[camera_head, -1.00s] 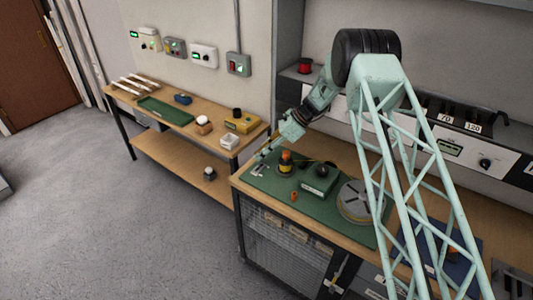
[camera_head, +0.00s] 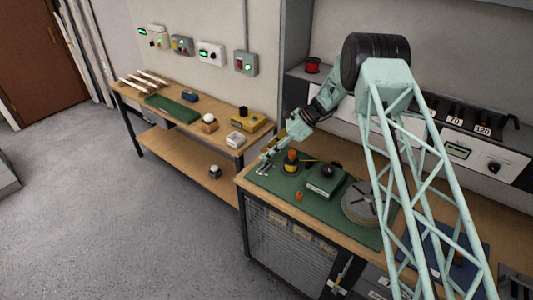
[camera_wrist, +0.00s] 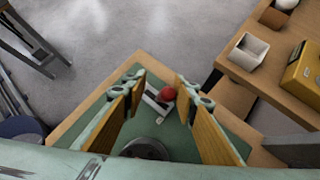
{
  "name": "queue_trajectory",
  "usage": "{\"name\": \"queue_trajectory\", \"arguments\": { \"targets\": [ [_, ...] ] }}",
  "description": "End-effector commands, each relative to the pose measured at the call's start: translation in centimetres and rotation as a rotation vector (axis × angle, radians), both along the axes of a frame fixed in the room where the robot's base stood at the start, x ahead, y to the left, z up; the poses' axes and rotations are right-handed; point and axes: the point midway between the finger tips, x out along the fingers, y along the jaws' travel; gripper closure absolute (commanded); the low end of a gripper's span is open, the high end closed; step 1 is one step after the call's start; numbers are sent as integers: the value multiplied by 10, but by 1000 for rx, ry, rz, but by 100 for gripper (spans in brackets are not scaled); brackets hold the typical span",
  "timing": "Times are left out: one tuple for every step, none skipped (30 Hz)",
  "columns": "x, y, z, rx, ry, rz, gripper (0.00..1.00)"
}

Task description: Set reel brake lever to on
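In the wrist view a small lever with a red knob (camera_wrist: 168,94) and a pale grey metal bracket (camera_wrist: 155,106) sits near the corner of the green mat, and I take it for the reel brake lever. In the head view the small grey bracket (camera_head: 263,170) shows at the mat's left end, where the knob is hard to make out. My gripper (camera_wrist: 158,86) is open, its two tan-faced fingers apart on either side of the lever in the picture. No contact shows. In the head view my gripper (camera_head: 268,155) is above that mat corner.
A black and orange post (camera_head: 291,163), a green box with a black knob (camera_head: 326,179) and a grey round reel (camera_head: 360,203) stand on the green mat (camera_head: 275,190). A side bench with a yellow box (camera_head: 248,122) lies to the left, across a gap.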

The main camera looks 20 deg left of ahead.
Motion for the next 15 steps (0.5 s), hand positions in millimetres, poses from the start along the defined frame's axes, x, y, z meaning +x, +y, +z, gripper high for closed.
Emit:
{"name": "queue_trajectory", "arguments": {
  "targets": [
    [0,0,0,0,1,1,74],
    [0,0,0,0,1,1,74],
    [0,0,1,0,1,1,74],
    [0,0,2,0,1,1,74],
    [0,0,3,0,1,1,74],
    [0,0,4,0,0,1,74],
    [0,0,5,0,0,1,74],
    [0,0,7,0,0,1,74],
    [0,0,9,0,-1,1,74],
    [0,0,12,0,-1,1,74],
    [0,0,14,0,-1,1,74],
    [0,0,18,0,-1,1,74],
    [0,0,20,0,-1,1,74],
    [0,0,23,0,-1,1,74],
    [0,0,27,0,-1,1,74]
  ]
}}
